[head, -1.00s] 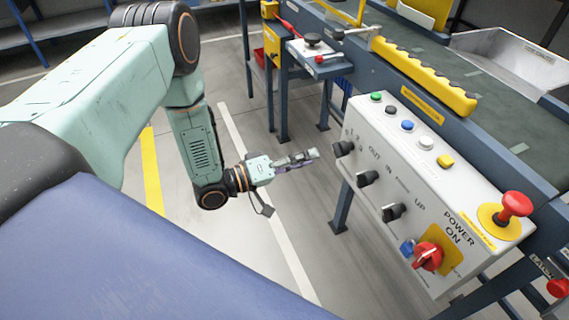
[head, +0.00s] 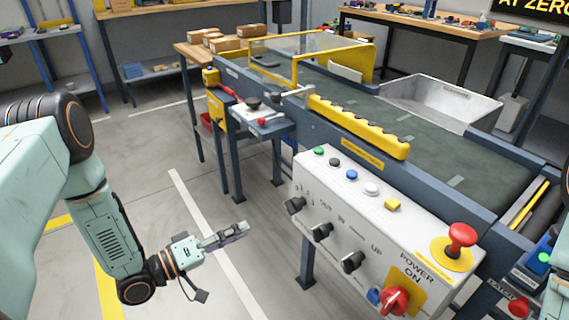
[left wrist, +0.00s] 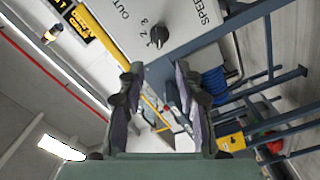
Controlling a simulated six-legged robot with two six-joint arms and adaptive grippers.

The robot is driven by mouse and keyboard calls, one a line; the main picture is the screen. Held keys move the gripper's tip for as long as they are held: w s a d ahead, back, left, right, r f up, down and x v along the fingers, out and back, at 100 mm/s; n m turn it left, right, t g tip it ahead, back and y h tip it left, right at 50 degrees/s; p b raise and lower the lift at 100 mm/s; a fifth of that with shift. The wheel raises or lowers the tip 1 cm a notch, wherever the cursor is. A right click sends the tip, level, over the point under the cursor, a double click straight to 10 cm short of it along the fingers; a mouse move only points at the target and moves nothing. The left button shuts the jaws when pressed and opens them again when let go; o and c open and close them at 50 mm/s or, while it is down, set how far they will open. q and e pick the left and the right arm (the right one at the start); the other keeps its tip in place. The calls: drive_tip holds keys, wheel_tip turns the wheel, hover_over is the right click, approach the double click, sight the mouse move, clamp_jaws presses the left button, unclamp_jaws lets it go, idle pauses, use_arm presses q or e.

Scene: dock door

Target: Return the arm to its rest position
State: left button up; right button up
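My left arm comes in from the left of the head view and bends down. Its left gripper (head: 228,234) hangs over open floor to the left of the control panel (head: 375,220), apart from it. In the left wrist view the two fingers (left wrist: 160,100) stand apart with nothing between them. The panel also shows beyond the fingers in that view, with a black knob (left wrist: 157,37) near the top. My right gripper is not in view; a teal part at the right edge of the head view seems to be my right arm.
The panel carries several knobs and buttons, a red switch (head: 394,301) and a red mushroom button (head: 461,238). Behind it runs a conveyor (head: 440,150) with a yellow toothed bar (head: 358,127). A small side shelf (head: 264,119) juts out left. The floor around the gripper is clear.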

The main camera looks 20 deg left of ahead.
use_arm(q)
drive_tip(key=s+f+m+g+y, duration=0.2)
drive_tip(key=s+f+g+y, duration=0.5)
drive_tip(key=f, duration=0.6)
drive_tip(key=s+d+r+m+g+y+p, duration=0.1)
drive_tip(key=s+g+y, duration=0.1)
drive_tip(key=s, duration=0.8)
drive_tip(key=s+d+r+m+g+y+p, duration=0.1)
drive_tip(key=s+g, duration=0.4)
drive_tip(key=s, duration=0.5)
drive_tip(key=shift+s+r+y+p, duration=0.35)
drive_tip(key=shift+r+y+p, duration=0.2)
drive_tip(key=shift+p, duration=0.2)
drive_tip(key=shift+d, duration=0.1)
